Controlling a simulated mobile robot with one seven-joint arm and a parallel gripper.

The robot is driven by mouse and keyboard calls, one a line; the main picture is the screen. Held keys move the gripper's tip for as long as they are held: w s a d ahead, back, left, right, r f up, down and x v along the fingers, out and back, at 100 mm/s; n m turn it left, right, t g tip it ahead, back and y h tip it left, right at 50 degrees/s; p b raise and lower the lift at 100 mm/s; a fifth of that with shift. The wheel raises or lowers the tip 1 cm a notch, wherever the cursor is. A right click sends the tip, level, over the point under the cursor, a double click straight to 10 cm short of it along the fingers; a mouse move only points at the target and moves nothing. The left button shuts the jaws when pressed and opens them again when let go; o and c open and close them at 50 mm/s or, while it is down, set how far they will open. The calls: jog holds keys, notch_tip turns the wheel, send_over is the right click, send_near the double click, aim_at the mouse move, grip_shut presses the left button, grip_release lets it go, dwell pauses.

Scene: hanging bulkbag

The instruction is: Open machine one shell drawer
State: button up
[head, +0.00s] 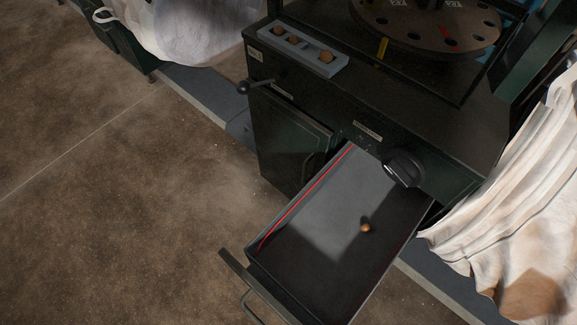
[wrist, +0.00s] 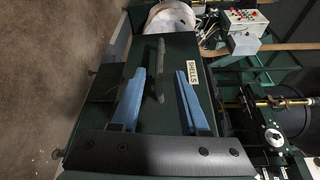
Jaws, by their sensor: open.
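The shell drawer (head: 330,215) of the dark green machine stands pulled well out in the head view. A small brown round piece (head: 366,228) lies on its floor. The drawer's bar handle (head: 250,306) is at the lower edge of that view. In the wrist view a green front labelled SHELLS (wrist: 193,74) faces me, with a dark bar handle (wrist: 160,68). My gripper (wrist: 161,74) is open, its two blue fingers apart on either side of the handle in the picture. Contact cannot be told. My gripper does not show in the head view.
A grey tray with brown pieces (head: 297,46) and a round turntable (head: 425,25) are on the machine top. A lever (head: 245,87) and a dark knob (head: 403,168) stick out. A white bulk bag (head: 520,205) hangs at right. Open floor (head: 120,220) lies left.

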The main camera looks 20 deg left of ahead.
jog(key=shift+v, duration=2.25)
